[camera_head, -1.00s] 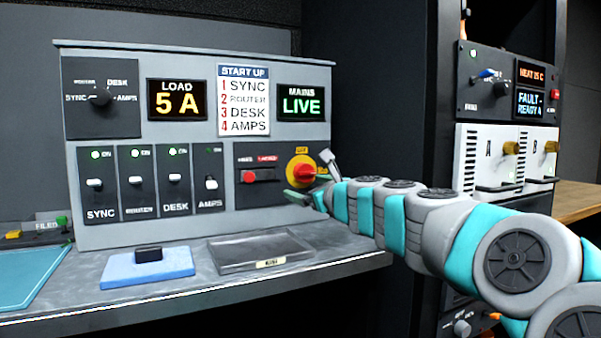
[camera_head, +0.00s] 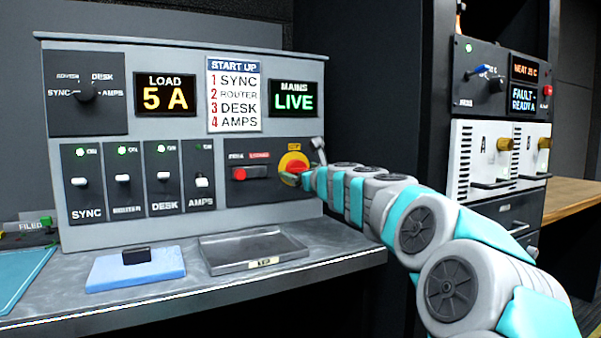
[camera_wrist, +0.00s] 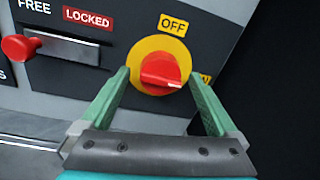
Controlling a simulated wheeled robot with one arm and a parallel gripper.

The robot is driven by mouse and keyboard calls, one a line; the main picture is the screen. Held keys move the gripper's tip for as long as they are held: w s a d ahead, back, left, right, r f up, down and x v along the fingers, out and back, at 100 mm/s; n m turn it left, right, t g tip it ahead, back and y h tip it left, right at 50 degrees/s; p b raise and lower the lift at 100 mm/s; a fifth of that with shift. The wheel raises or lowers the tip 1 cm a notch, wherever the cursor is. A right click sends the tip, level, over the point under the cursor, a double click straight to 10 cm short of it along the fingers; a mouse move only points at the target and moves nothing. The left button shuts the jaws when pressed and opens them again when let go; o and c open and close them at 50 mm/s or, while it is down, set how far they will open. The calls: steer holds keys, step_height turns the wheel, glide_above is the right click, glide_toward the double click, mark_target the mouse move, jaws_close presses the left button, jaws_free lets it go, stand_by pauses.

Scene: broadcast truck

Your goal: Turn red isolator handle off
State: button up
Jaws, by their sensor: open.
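The red isolator handle (camera_wrist: 165,72) sits on a round yellow plate (camera_wrist: 143,58) on the grey panel, with a yellow OFF label (camera_wrist: 173,25) above it. In the wrist view its white pointer mark lies roughly sideways, toward the right, not at the OFF label. A second yellow label at its right is partly hidden by my finger. My gripper (camera_wrist: 160,92) is open, with one green finger on each side of the handle; I cannot tell whether they touch it. In the head view the handle (camera_head: 293,167) is partly hidden by my gripper. The MAINS display (camera_head: 294,99) reads LIVE.
Left of the handle is a red knob (camera_wrist: 18,47) on a slide with FREE and LOCKED labels. Breaker switches SYNC, ROUTER, DESK and AMPS (camera_head: 202,181) are further left. A grey tray (camera_head: 226,264) and blue pad (camera_head: 105,272) lie on the counter below. A dark cabinet wall stands right.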

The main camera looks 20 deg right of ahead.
steer(key=shift+w, duration=0.15)
steer(key=shift+f, duration=0.1)
steer(key=c, duration=1.3)
steer(key=shift+a+n, duration=0.1)
steer(key=shift+n, duration=0.4)
steer(key=n+b, duration=0.2)
steer(key=n, duration=0.4)
steer(key=n+b, duration=0.3)
steer(key=n, duration=0.2)
steer(key=n+y+b, duration=0.1)
steer(key=n+b, duration=0.2)
steer(key=n, duration=0.3)
steer(key=shift+w+f+n+t, duration=0.1)
steer(key=shift+f+n+t, duration=0.2)
steer(key=shift+n+b, duration=0.3)
